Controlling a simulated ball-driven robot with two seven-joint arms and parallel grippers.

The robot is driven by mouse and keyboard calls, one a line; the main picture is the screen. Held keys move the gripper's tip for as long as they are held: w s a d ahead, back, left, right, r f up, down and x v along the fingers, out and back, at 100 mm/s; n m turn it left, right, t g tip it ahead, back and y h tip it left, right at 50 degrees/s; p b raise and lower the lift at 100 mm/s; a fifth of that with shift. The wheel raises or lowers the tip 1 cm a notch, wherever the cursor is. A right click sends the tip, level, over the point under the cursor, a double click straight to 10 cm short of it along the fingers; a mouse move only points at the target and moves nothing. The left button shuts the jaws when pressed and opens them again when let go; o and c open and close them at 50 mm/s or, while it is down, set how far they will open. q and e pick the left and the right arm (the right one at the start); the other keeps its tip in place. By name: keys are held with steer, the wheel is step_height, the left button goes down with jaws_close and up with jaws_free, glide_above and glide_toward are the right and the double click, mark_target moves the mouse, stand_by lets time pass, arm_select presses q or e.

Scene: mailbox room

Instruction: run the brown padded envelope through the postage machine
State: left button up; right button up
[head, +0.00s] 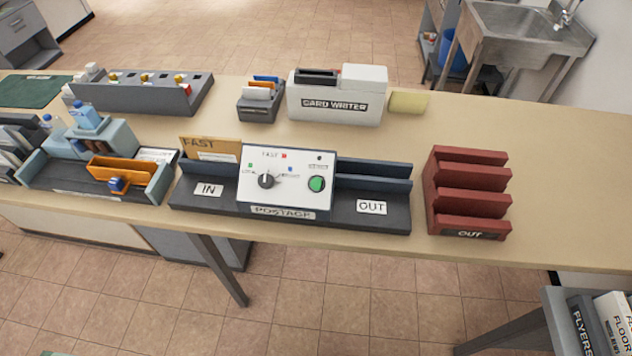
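The brown padded envelope (209,148), marked FAST, stands on edge in the IN side of the postage machine, behind the IN label. The postage machine (287,178) sits near the front edge of the table. Its white panel has a dark knob, a green button and small coloured marks. The OUT side (372,207), to the right of the panel, looks empty. The envelope's lower part and right end are partly hidden. Neither of my grippers shows in the head view.
A red OUT rack (468,200) stands right of the machine. A card writer (337,97) and a small card holder (260,103) are behind it. A grey-blue tray with an orange box (124,170) is close on the left. The table (570,165) is clear at far right.

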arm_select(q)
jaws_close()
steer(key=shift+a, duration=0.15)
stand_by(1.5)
